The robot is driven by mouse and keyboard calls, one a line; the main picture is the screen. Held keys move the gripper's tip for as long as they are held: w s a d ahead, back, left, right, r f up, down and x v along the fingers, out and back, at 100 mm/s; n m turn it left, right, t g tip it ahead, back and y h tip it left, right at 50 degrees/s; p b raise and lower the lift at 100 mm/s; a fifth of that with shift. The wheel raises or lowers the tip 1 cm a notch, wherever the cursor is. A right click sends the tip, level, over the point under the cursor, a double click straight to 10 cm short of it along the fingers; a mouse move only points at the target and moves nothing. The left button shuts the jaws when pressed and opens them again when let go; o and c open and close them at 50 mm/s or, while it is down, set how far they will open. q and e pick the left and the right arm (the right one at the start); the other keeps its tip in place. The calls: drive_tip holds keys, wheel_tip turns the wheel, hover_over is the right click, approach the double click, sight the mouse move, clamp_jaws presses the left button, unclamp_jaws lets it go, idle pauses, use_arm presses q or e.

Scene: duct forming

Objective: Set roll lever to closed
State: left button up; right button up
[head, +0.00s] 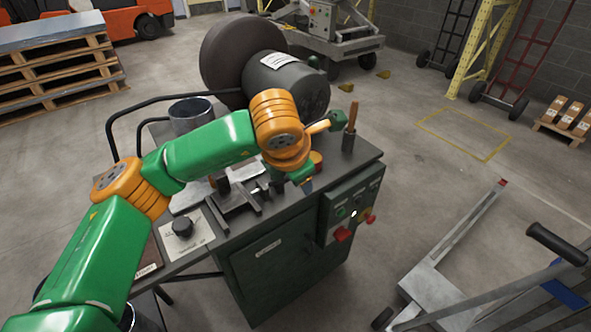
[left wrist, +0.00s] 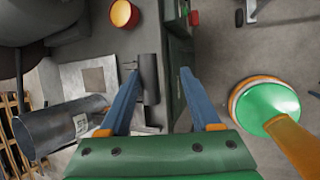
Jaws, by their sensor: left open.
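My left gripper (head: 307,185) hangs at the right front edge of the dark green machine (head: 268,262), just above its control panel. In the left wrist view its two blue fingers (left wrist: 160,88) are apart. A dark cylindrical bar (left wrist: 149,78) shows between them, lower down; I see no contact. A brown upright handle (head: 352,117) stands in a dark socket at the machine's back right corner. A black knob (head: 183,226) sits on a pale labelled plate at the left. I cannot tell which part is the roll lever; my arm hides part of the top. My right gripper is not in view.
The control panel (head: 352,210) has red knobs on the front. An open metal cylinder (head: 191,116) stands at the back left; a cylinder also shows in the left wrist view (left wrist: 58,125). A large dark drum (head: 287,83) is behind. A pallet jack (head: 450,270) stands on the right.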

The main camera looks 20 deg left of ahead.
use_arm(q)
drive_tip(key=shift+s+d+r, duration=0.3)
drive_tip(key=shift+s+r, duration=0.15)
drive_tip(key=shift+s, duration=0.3)
drive_tip(key=b+v, duration=0.1)
drive_tip(key=v, duration=0.6)
idle(0.3)
